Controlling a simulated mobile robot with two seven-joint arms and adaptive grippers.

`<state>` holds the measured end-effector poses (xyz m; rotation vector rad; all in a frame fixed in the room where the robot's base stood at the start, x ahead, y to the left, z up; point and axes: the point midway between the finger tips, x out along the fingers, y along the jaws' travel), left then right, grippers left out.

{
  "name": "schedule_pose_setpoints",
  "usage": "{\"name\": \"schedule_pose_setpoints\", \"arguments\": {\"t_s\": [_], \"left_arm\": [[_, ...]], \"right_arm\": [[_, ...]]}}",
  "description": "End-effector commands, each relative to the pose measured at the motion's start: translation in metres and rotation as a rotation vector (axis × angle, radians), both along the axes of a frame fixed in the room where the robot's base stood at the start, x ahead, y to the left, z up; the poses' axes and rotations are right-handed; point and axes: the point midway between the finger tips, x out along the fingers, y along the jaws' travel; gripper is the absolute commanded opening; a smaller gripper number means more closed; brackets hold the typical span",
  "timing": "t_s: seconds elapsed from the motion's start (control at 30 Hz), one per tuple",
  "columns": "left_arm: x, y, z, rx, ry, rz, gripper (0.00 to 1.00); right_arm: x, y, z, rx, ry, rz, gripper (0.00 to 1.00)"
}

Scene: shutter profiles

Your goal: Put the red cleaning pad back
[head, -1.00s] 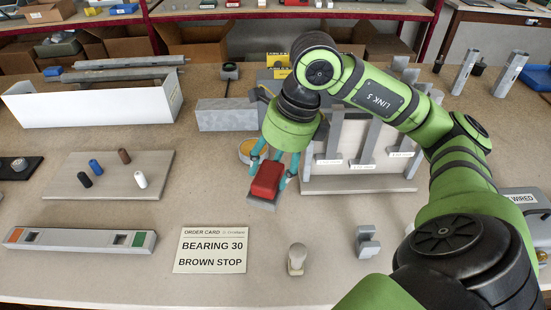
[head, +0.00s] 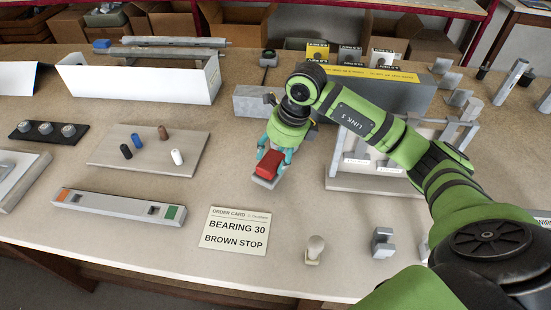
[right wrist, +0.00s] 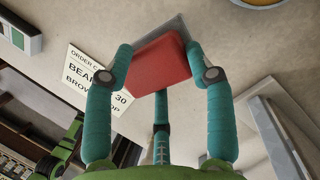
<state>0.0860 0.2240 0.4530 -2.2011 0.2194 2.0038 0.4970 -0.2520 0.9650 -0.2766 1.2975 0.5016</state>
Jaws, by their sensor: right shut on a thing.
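The red cleaning pad (head: 269,164) has a red block on a grey base plate. It hangs below my right gripper (head: 276,152), which is shut on it, above the worktable between the peg board and the rack. In the right wrist view the pad (right wrist: 158,64) sits between the teal fingers (right wrist: 160,75), with the order card beyond it. The arm hides part of the table behind the gripper. My left gripper is in neither view.
The order card (head: 233,230) reads "BEARING 30, BROWN STOP". A board with several small pegs (head: 149,150) lies to the left. A grey profile (head: 118,207) lies in front of it. A labelled rack (head: 375,185) stands right. Bare table surrounds the card.

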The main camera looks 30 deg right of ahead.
Motion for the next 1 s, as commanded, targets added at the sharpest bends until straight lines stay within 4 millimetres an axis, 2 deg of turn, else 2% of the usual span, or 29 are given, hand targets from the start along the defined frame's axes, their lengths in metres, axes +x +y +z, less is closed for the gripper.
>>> {"name": "schedule_pose_setpoints", "arguments": {"t_s": [0.03, 0.2, 0.57, 0.6, 0.63, 0.67, 1.0], "left_arm": [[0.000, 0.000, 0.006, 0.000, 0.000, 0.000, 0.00], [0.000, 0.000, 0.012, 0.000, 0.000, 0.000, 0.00], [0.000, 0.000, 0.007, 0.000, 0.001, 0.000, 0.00], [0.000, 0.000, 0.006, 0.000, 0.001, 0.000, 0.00], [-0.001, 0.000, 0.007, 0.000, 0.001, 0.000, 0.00], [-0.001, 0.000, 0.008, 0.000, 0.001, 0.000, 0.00], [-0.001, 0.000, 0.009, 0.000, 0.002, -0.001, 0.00]], "right_arm": [[-0.002, 0.000, -0.007, 0.000, 0.007, -0.001, 0.24], [-0.001, 0.000, -0.026, 0.001, 0.003, 0.000, 0.24], [-0.001, 0.000, -0.032, 0.001, 0.000, 0.000, 0.24], [-0.001, 0.000, -0.033, 0.001, 0.000, 0.000, 0.59], [-0.001, 0.000, -0.032, 0.001, 0.000, 0.000, 0.71], [-0.001, 0.000, -0.031, 0.001, 0.000, 0.000, 0.79], [-0.001, 0.000, -0.030, 0.000, 0.001, 0.000, 0.79]]}}
